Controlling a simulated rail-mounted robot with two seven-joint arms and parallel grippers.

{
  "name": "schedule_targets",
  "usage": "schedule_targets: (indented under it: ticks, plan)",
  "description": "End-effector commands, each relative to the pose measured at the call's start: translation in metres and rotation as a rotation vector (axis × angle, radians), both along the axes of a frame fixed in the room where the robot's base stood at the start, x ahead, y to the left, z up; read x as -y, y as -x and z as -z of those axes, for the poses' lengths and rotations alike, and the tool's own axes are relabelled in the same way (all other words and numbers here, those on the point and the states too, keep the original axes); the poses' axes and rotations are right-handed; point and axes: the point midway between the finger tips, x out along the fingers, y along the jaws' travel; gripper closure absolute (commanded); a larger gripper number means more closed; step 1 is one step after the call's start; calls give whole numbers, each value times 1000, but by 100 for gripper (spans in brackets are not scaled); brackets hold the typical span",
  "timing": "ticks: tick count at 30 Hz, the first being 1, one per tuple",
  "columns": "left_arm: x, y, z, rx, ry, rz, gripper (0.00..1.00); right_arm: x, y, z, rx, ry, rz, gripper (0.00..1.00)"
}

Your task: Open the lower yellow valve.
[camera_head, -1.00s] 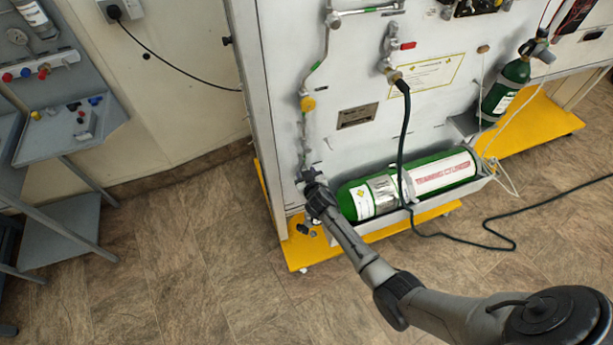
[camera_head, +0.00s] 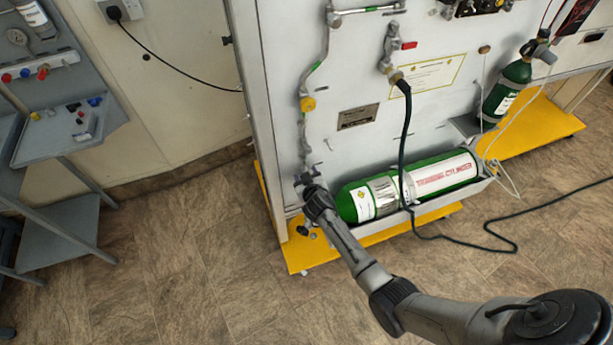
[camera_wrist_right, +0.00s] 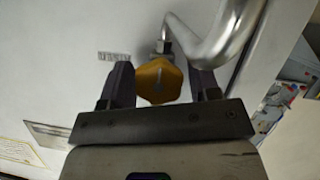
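In the right wrist view a yellow valve knob (camera_wrist_right: 158,82) sits between the two dark fingers of my right gripper (camera_wrist_right: 162,70). The left finger is very close to the knob, and a small gap shows on the right; firm contact cannot be told. A bent silver pipe (camera_wrist_right: 225,45) runs beside the knob. In the head view my right gripper (camera_head: 308,174) is at the low end of the panel's left pipe, its fingers spread, and the knob there is hidden. Another yellow valve (camera_head: 307,104) is higher on this pipe. My left gripper is not in view.
A green training cylinder (camera_head: 415,185) lies in a tray just right of my gripper. A black hose (camera_head: 407,135) hangs from the panel and trails over the floor. A yellow base (camera_head: 305,252) sticks out below. The floor to the left is clear up to a grey stand (camera_head: 70,145).

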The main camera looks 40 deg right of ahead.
Motion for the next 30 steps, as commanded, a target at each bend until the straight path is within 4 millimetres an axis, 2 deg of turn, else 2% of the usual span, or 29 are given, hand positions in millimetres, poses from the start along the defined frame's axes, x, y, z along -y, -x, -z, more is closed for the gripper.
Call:
schedule_targets:
  ticks: [3, 10, 14, 30]
  plan:
    - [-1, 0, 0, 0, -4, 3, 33, 0, 0, 0, 0, -1, 0, 33]
    - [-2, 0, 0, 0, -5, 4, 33, 0, 1, 0, 1, -2, 1, 33]
    - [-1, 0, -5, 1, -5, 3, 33, -4, 7, -5, 1, -2, 0, 33]
    - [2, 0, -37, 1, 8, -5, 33, -44, 90, -41, -1, -4, 1, 33]
